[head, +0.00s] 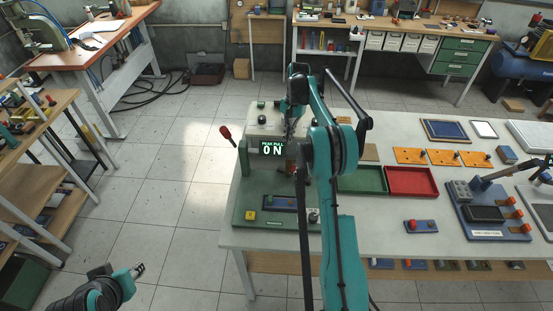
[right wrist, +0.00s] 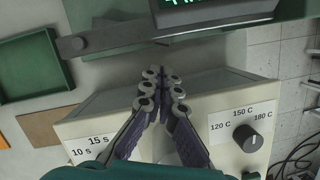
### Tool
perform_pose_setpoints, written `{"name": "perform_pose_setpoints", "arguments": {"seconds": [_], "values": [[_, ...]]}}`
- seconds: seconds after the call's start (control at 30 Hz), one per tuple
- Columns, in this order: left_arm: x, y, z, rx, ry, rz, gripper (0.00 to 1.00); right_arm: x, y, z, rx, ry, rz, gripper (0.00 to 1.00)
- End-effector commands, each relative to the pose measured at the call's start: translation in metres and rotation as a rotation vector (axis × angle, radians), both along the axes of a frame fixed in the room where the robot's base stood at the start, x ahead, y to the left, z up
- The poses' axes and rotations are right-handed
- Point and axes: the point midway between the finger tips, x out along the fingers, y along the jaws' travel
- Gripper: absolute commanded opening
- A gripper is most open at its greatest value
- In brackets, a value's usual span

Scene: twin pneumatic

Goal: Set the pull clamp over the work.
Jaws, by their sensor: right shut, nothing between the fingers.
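A green bench machine (head: 245,210) stands at the table's left end, with a display (head: 272,148) reading peak pull 0 N and a red-knobbed lever (head: 226,132) tilted out to the left. I cannot tell which part is the pull clamp. In the right wrist view a dark flat bar (right wrist: 115,39) with a round end crosses below the lit display (right wrist: 190,5). My right gripper (head: 290,141) is over the machine, beside the display; its fingers (right wrist: 161,76) are shut and empty, just short of the bar. My left gripper (head: 139,270) hangs over the floor, away from the table.
A pale control box (head: 263,119) with a temperature dial (right wrist: 247,134) sits behind the display. Green (head: 361,180) and red (head: 411,182) trays lie to the right. My right forearm hides part of the machine. Open floor lies left of the table.

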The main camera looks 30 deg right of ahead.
Motion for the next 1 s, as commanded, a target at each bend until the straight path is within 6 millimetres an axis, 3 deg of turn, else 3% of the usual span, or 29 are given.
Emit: {"name": "perform_pose_setpoints", "arguments": {"seconds": [0.6,1.0], "values": [[0.0,0.0,-0.059,0.0,0.0,0.0,0.35,-0.012,0.016,-0.091,0.002,0.002,-0.003,0.0],[0.0,0.0,-0.062,0.0,0.0,0.0,0.35,-0.014,0.019,-0.098,0.001,0.002,-0.003,0.0]]}}
